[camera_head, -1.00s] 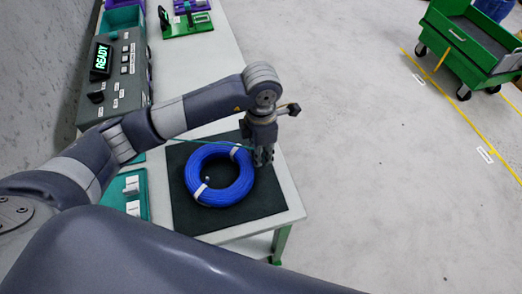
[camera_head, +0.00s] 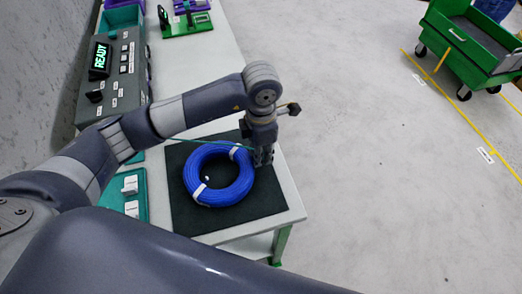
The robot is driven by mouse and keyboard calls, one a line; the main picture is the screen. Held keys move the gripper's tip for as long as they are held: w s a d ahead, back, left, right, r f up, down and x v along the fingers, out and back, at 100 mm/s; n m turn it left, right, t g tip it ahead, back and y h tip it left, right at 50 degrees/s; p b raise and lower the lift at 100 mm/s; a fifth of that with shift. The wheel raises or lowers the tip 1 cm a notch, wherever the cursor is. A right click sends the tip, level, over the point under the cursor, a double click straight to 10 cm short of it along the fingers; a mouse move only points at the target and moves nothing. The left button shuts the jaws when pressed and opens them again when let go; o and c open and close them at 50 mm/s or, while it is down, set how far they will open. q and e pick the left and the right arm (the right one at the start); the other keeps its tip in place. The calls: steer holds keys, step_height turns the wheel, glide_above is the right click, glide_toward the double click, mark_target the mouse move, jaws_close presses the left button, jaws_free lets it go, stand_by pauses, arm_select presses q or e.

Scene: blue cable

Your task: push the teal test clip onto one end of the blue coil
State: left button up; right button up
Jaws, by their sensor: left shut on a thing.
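The blue coil (camera_head: 240,186) lies flat on a dark mat (camera_head: 266,200) near the table's front end, with white bands around it. A small pale tip (camera_head: 207,178) shows inside the ring, perhaps a cable end. My left gripper (camera_head: 263,161) points down just beyond the coil's upper right edge. It is shut on the teal test clip, which its fingers hide. The clip's thin teal lead (camera_head: 200,141) runs from the fingers leftward over the coil. I cannot tell whether the clip touches a coil end. My right gripper is not in view.
A grey control box (camera_head: 115,80) with a lit READY display (camera_head: 101,57) stands along the wall. A teal tray (camera_head: 143,188) with white blocks lies left of the mat. A green fixture (camera_head: 188,27) is at the far end. A green cart (camera_head: 470,45) stands on the floor.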

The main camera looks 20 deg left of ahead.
arm_select(q)
steer(key=shift+f, duration=0.15)
stand_by(0.4)
steer(key=o, duration=1)
steer(key=shift+r+p, duration=1.75)
steer(key=shift+r, duration=1.8)
